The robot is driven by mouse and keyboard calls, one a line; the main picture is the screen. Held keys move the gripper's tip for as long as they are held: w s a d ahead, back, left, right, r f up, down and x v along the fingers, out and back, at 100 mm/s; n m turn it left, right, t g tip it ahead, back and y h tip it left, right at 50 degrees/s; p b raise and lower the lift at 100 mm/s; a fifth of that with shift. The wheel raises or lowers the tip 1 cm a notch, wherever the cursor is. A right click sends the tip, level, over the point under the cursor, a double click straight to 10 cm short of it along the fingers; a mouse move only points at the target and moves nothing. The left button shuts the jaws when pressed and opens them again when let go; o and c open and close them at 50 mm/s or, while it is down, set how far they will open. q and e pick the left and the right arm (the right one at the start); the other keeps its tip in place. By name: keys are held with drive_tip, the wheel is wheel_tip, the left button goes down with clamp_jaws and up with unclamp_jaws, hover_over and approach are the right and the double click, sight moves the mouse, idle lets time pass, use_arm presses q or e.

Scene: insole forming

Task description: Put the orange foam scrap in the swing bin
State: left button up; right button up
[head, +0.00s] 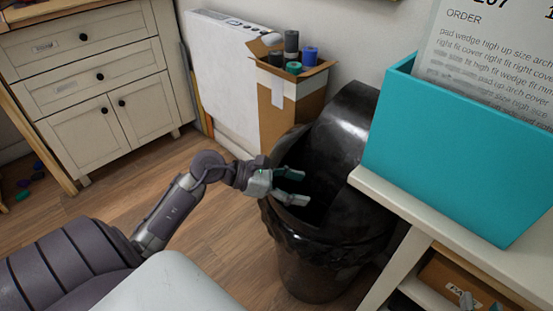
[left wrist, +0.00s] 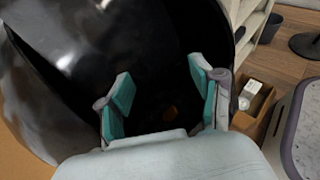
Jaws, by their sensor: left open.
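The swing bin (head: 312,262) is a glossy black bin with a domed top and a dark opening, standing on the floor. My left gripper (head: 305,188) is at that opening, with its fingers apart and nothing between them. In the left wrist view the gripper (left wrist: 162,78) points down into the dark inside of the bin (left wrist: 70,55). My right gripper is not in view.
A white table (head: 395,200) carrying a teal box (head: 455,160) stands close right of the bin. A cardboard box with rolls (head: 290,105) and a white panel (head: 225,70) stand behind. A drawer cabinet (head: 85,65) is at the back left. Wood floor is clear between.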

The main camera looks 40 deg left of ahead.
use_arm(q)
drive_tip(key=v, duration=1.1)
drive_tip(key=shift+a+f, duration=0.1)
